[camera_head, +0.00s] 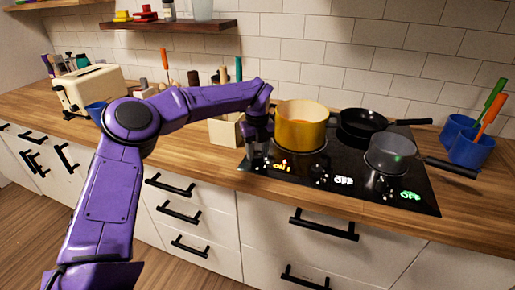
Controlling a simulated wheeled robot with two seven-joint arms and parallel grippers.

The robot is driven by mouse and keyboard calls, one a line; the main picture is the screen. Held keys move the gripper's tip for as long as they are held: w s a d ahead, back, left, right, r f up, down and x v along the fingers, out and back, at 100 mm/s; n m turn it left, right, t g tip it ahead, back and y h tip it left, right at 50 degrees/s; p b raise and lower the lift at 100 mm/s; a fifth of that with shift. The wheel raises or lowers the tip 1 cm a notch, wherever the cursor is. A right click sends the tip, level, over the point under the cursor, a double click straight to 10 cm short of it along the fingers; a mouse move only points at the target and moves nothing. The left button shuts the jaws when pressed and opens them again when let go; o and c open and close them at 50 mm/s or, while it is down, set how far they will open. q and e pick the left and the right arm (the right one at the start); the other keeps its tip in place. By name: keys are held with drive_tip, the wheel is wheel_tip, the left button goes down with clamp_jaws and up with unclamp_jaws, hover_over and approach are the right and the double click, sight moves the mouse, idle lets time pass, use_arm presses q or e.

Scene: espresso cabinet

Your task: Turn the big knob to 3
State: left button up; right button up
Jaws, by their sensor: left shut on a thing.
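My left gripper (260,156), on the purple arm, points down at the front left of the black cooktop (340,199). It is shut on the big knob, which is mostly hidden behind the fingers. Just right of the gripper, a lit orange display (281,166) reads "ON" with a small mark above it that is too small to read surely. Farther right, a white "OFF" display (343,180) and a green "OFF" display (410,195) are lit. My right gripper is not in view.
A yellow pot (302,127) stands close behind and right of the gripper. A black frying pan (368,125) and a grey saucepan (390,157) are farther right on the cooktop. A light utensil block (224,132) stands left of the gripper. A toaster (88,91) is at the far left.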

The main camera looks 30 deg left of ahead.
sight(257, 154)
use_arm(q)
drive_tip(key=m+p, duration=0.1)
drive_tip(key=m, duration=0.1)
drive_tip(key=m+p, duration=0.1)
drive_tip(key=m, duration=0.1)
drive_tip(key=m+p, duration=0.1)
drive_tip(key=m, duration=0.1)
drive_tip(key=shift+a+r, duration=0.1)
drive_tip(key=shift+r, duration=0.15)
drive_tip(key=m+p, duration=0.2)
drive_tip(key=m, duration=0.3)
drive_tip(key=shift+f+m, duration=0.1)
drive_tip(key=shift+m, duration=0.2)
drive_tip(key=o, duration=1.1)
drive_tip(key=shift+c, duration=0.2)
wheel_tip(257, 154, up, 10)
drive_tip(key=b, duration=0.1)
drive_tip(key=shift+r, duration=0.2)
drive_tip(key=shift+f, duration=0.1)
